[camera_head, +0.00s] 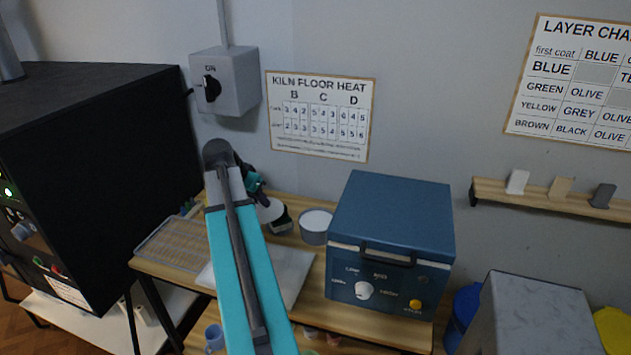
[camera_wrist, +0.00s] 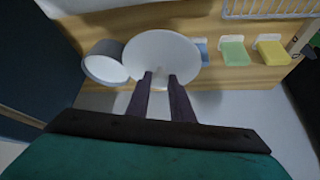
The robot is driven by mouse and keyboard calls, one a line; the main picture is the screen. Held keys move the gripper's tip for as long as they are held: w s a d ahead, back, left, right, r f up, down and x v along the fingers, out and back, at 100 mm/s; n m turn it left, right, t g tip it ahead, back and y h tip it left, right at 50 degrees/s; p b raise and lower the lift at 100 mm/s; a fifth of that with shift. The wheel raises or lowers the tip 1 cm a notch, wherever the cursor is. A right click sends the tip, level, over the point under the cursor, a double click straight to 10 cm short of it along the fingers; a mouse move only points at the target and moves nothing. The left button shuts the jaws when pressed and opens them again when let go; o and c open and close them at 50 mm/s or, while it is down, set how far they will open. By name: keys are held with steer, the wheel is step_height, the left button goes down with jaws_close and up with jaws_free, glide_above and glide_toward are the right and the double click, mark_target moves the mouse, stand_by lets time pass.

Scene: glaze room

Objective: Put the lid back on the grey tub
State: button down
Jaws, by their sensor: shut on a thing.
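The grey tub (camera_wrist: 88,68) stands open at the left in the wrist view, its pale inside showing. In the head view the tub (camera_head: 314,236) is on the wooden bench, left of the blue box. The pale round lid (camera_wrist: 162,50) is in my gripper (camera_wrist: 161,76), whose two dark fingers are shut on its near part. The lid is right beside the tub and overlaps its edge in the wrist view; I cannot tell if they touch. In the head view the lid (camera_head: 267,213) is partly hidden by my arm and wrist.
A blue kiln-like box (camera_head: 392,222) with a knob stands right of the tub. A wire rack (camera_head: 165,243) lies at the bench's left. Green (camera_wrist: 234,53) and yellow (camera_wrist: 273,52) tiles lie right of the lid. A black kiln (camera_head: 90,150) stands far left.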

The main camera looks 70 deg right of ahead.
steer(key=s+d+r+m+g+p, duration=0.1)
steer(key=s+d+m, duration=0.1)
steer(key=s+d, duration=0.2)
steer(key=s+d+r+m+g+y+p, duration=0.1)
steer(key=s+d+m, duration=0.2)
steer(key=s, duration=0.8)
steer(key=shift+d+r+p, duration=0.25)
steer(key=shift+d+p, duration=0.15)
steer(key=shift+d, duration=0.1)
steer(key=shift+f, duration=0.15)
steer(key=shift+f+b, duration=1.7)
steer(key=shift+f, duration=1.35)
steer(key=shift+f+b, duration=0.2)
steer(key=shift+b, duration=0.1)
steer(key=c, duration=1.5)
jaws_free()
steer(key=o, duration=0.5)
